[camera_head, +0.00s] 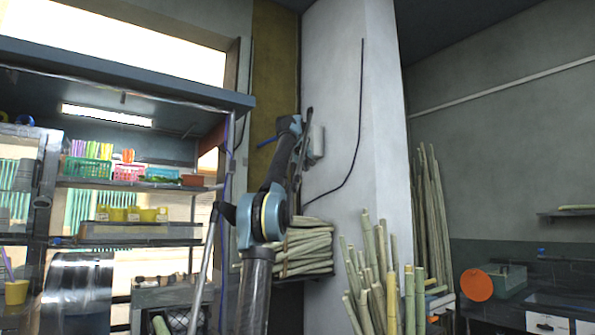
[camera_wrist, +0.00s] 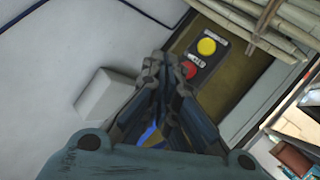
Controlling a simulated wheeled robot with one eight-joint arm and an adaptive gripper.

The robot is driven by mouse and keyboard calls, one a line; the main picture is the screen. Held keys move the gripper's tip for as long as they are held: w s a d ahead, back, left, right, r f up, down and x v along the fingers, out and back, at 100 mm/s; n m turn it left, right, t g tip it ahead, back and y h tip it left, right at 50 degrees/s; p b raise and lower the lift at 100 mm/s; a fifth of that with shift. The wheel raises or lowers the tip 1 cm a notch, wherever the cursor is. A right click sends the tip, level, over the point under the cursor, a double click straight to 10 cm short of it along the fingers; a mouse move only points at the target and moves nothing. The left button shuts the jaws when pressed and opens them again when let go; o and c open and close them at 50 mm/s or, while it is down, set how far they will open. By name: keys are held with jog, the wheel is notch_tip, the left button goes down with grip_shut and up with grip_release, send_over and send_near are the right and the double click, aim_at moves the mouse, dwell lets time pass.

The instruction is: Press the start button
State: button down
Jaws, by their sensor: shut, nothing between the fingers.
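A dark control panel (camera_wrist: 200,58) shows in the wrist view, mounted on a brownish-yellow wall strip. It carries a round yellow button (camera_wrist: 207,46) and a round red button (camera_wrist: 189,70), each with a small label too blurred to read. I cannot tell from the labels which one is the start button. My gripper (camera_wrist: 163,62) is shut and empty. In the wrist view its fingertips appear just left of the red button, partly overlapping the panel's edge; a gap in depth cannot be judged. In the head view the panel and buttons cannot be made out.
A white wall box (camera_wrist: 105,95) is left of my fingers; it also shows in the head view (camera_head: 317,143). Bundled canes (camera_head: 300,248) lie on a shelf below my arm. Upright canes (camera_head: 380,280) stand right. A stocked shelf unit (camera_head: 150,185) stands left.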

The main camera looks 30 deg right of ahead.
jog(key=shift+s+d, duration=0.2)
jog(key=shift+s, duration=2.2)
jog(key=shift+a, duration=0.1)
jog(key=a+f+n+g+y, duration=0.1)
jog(key=a+f+y, duration=0.3)
jog(key=a+f, duration=1.3)
jog(key=s+a+f+g+y, duration=0.15)
jog(key=s+a+f, duration=0.25)
jog(key=a+f, duration=0.4)
jog(key=s+a+f+g+y, duration=0.1)
jog(key=s+a+f+y, duration=0.15)
jog(key=a+f, duration=0.55)
jog(key=s+a+f+g, duration=0.2)
jog(key=s+a+f, duration=0.4)
jog(key=s+f, duration=0.5)
jog(key=s+a+f+n+g, duration=0.1)
jog(key=s+a+f, duration=0.5)
jog(key=s+f, duration=0.5)
jog(key=s+a+f+g+y, duration=0.1)
jog(key=s+a+f, duration=0.5)
jog(key=f, duration=1.6)
jog(key=s+g, duration=0.1)
jog(key=s, duration=0.4)
jog(key=shift+a+g, duration=0.25)
jog(key=shift+g, duration=0.1)
